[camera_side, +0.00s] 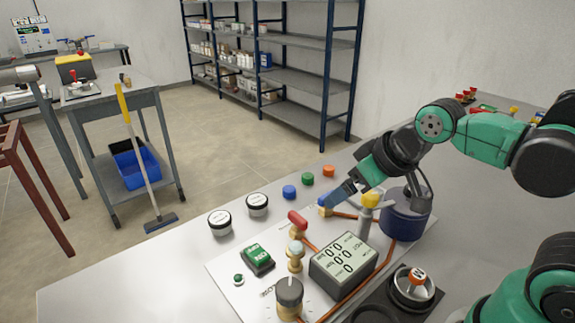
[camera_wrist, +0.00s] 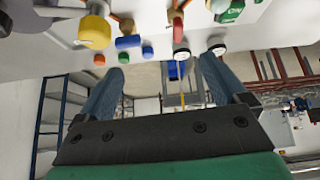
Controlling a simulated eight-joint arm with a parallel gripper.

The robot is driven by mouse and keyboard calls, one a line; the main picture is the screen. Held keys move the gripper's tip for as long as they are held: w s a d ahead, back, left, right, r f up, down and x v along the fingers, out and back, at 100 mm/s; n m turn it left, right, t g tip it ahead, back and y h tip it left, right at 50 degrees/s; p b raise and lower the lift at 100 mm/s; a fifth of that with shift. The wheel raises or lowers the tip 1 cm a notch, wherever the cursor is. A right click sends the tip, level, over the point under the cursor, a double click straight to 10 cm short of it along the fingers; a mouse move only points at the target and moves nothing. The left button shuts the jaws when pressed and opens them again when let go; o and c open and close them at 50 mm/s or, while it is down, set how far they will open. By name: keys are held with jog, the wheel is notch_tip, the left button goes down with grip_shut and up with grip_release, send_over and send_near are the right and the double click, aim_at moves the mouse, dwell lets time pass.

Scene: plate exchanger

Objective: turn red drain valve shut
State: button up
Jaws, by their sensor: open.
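The red drain valve handle (camera_side: 297,220) sits on a brass body on the white panel in the side view. It also shows in the wrist view (camera_wrist: 177,28), near the top centre. A blue-handled valve (camera_side: 325,199) stands just behind and to the right of it, and shows left of the red handle in the wrist view (camera_wrist: 128,42). My gripper (camera_side: 338,194) is above the panel close to the blue valve, apart from the red handle. In the wrist view my gripper (camera_wrist: 162,70) has its two fingers wide apart with nothing held between them.
A yellow knob (camera_side: 370,199) and dark blue cylinder (camera_side: 404,220) stand right of the valves. A grey display box (camera_side: 343,258) and green switch box (camera_side: 257,258) are in front. Two white-lidded jars (camera_side: 220,222) and several coloured caps (camera_side: 307,179) lie behind. The table's left front is clear.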

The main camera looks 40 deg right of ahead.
jog(key=n, duration=0.1)
jog(key=n+g, duration=0.6)
jog(key=n, duration=0.9)
send_over(298, 216)
jog(key=f, duration=0.3)
jog(key=shift+s+d+f, duration=0.1)
jog(key=shift+s+f, duration=0.1)
jog(key=shift+f, duration=0.1)
jog(key=shift+w+f+n+g, duration=0.15)
jog(key=shift+f+n+g, duration=0.15)
jog(key=shift+n, duration=0.2)
jog(key=shift+f, duration=2.85)
